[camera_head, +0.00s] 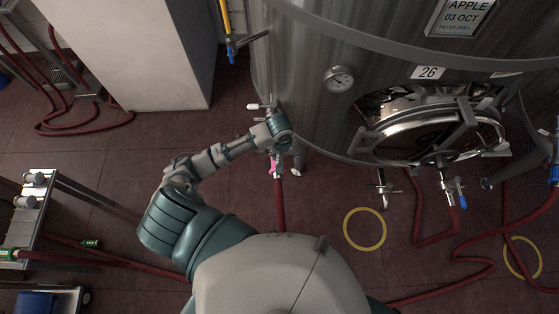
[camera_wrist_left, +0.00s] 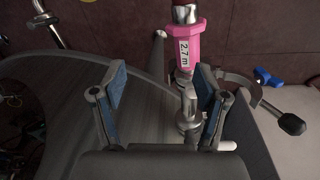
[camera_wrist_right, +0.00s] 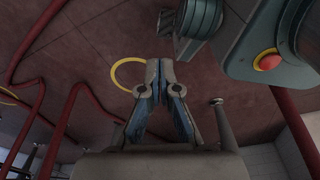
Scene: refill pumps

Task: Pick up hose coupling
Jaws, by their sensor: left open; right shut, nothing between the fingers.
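A pink hose coupling (camera_wrist_left: 184,48) labelled "2.7 m" is on the end of a dark red hose in the left wrist view. It meets a metal fitting (camera_wrist_left: 188,108) at the steel tank. In the head view the pink coupling (camera_head: 275,165) shows small, just below my left wrist. My left gripper (camera_wrist_left: 161,72) is open, with the coupling beyond its fingertips and nearer the right-hand finger. The metal fitting is close beside that finger; I cannot tell whether they touch. My right gripper (camera_wrist_right: 160,70) is shut and empty, away from the coupling.
The large steel tank (camera_head: 300,90) stands close to my left gripper. Yellow rings (camera_head: 365,229) and red hoses (camera_head: 418,205) lie on the floor. A cart (camera_head: 38,215) stands at left.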

